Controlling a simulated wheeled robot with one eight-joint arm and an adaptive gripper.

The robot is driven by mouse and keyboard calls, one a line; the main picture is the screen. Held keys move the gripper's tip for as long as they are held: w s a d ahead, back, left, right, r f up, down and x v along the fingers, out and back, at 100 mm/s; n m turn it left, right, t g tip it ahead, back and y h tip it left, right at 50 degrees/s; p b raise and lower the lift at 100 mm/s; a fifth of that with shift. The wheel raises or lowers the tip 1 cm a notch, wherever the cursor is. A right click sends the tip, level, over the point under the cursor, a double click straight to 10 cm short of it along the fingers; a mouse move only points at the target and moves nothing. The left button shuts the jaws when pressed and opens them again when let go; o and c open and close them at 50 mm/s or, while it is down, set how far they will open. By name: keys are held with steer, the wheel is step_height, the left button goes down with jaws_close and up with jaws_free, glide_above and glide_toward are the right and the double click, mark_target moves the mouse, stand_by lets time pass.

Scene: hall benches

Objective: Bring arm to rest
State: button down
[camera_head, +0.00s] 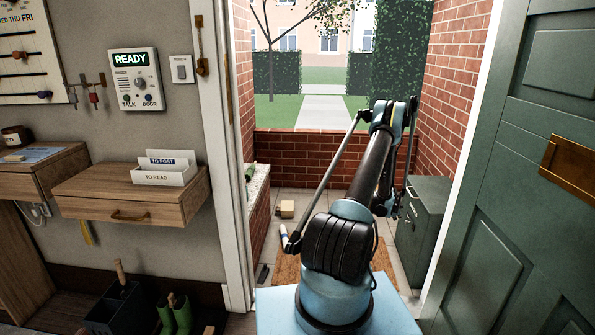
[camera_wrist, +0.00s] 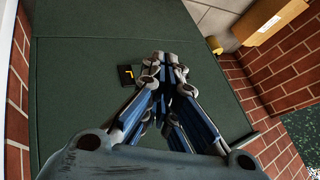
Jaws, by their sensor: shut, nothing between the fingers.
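My arm reaches forward through the open doorway in the head view, with its far end near the green cabinet (camera_head: 424,215) at the right of the porch. My gripper (camera_wrist: 160,62) shows in the wrist view with its fingers together and nothing between them. It is over the dark green surface of the cabinet (camera_wrist: 70,80), which carries a small dark plate with a yellow mark (camera_wrist: 128,74). In the head view my gripper is hidden behind the arm. I cannot tell how far the fingertips are from the cabinet.
The green door (camera_head: 535,170) stands open on the right, and the white door frame (camera_head: 218,150) is on the left. Brick walls (camera_head: 310,150) enclose the porch. A small box (camera_head: 287,209) lies on its floor. A wooden drawer shelf (camera_head: 130,195) holds a letter rack (camera_head: 163,170).

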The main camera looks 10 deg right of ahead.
steer(key=w+a+r+n, duration=0.2)
steer(key=a+r, duration=0.6)
steer(key=r, duration=0.5)
steer(key=s+a+r+n+y, duration=0.2)
steer(key=s+a+r+n, duration=0.25)
steer(key=a+r, duration=0.8)
steer(key=s+a+r+n+y, duration=0.1)
steer(key=s+a+r+n, duration=0.35)
steer(key=a+r, duration=0.8)
steer(key=s+a+r+n+y, duration=0.1)
steer(key=s+a+r+n, duration=0.1)
steer(key=s+a, duration=0.65)
steer(key=s+a+r+n+y, duration=0.1)
steer(key=s+a+r, duration=0.2)
steer(key=s+a, duration=0.55)
steer(key=s+a+f+n, duration=0.2)
steer(key=s, duration=0.5)
steer(key=s+a+f+n+g+y, duration=0.1)
steer(key=s+a+f+n, duration=0.1)
steer(key=s, duration=0.6)
steer(key=s+a+f+n+g, duration=0.1)
steer(key=s+a+f+n, duration=0.1)
steer(key=s, duration=0.5)
steer(key=shift+s+f, duration=0.25)
steer(key=shift+f, duration=0.2)
steer(key=shift+w, duration=0.1)
